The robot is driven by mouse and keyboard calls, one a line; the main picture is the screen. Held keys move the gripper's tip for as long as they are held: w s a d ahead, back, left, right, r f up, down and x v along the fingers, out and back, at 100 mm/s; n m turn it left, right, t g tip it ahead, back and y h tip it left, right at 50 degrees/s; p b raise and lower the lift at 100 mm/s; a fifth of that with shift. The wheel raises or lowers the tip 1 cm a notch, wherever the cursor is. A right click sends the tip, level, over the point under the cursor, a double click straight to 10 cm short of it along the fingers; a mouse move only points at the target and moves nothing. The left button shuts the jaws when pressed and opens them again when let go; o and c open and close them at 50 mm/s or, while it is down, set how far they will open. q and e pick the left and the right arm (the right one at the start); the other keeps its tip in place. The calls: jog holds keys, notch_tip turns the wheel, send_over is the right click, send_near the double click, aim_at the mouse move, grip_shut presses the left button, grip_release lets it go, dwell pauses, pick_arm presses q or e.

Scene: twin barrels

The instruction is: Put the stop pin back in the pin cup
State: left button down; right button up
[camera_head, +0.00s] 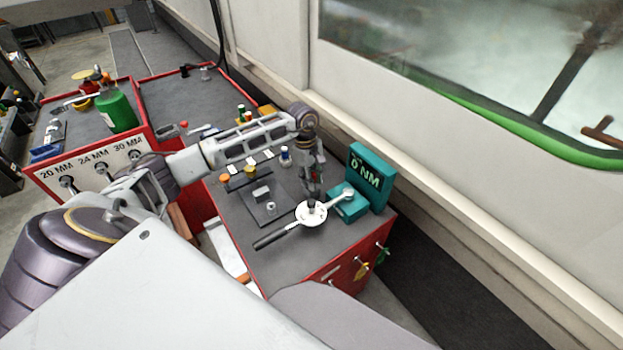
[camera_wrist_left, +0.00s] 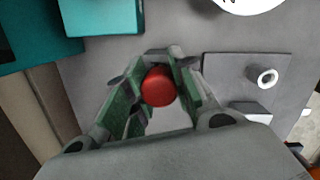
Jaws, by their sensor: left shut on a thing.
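My left gripper (camera_head: 313,190) is shut on a red round-headed thing (camera_wrist_left: 158,86), seen end-on between the green finger pads; it looks like the stop pin. In the head view the gripper hangs over the red cabinet's grey top, just behind a white disc (camera_head: 311,214); the held pin is hard to make out there. A small hollow metal cylinder (camera_wrist_left: 264,76) stands on a dark plate (camera_wrist_left: 226,64), also visible in the head view (camera_head: 271,208). I cannot tell whether it is the pin cup. My right gripper is out of view.
A black-handled wrench (camera_head: 276,236) lies at the front, by the disc. A teal tester (camera_head: 371,180) reading 0 NM stands right of the gripper. The front right of the top is clear.

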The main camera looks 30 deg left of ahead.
pick_arm(q)
jog(key=shift+f+b, duration=0.5)
jog(key=shift+f, duration=0.15)
jog(key=c, duration=1.1)
grip_release()
jog(key=shift+r, duration=0.15)
jog(key=shift+w+a+r, duration=0.1)
jog(key=shift+a+r, duration=0.1)
jog(key=shift+r, duration=1.05)
jog(key=shift+s+a+r, duration=0.1)
jog(key=shift+a+r, duration=0.1)
jog(key=shift+r, duration=1.05)
jog(key=shift+w+a+r, duration=0.1)
jog(key=shift+a+r, duration=0.1)
jog(key=shift+r, duration=1.05)
jog(key=shift+r, duration=0.15)
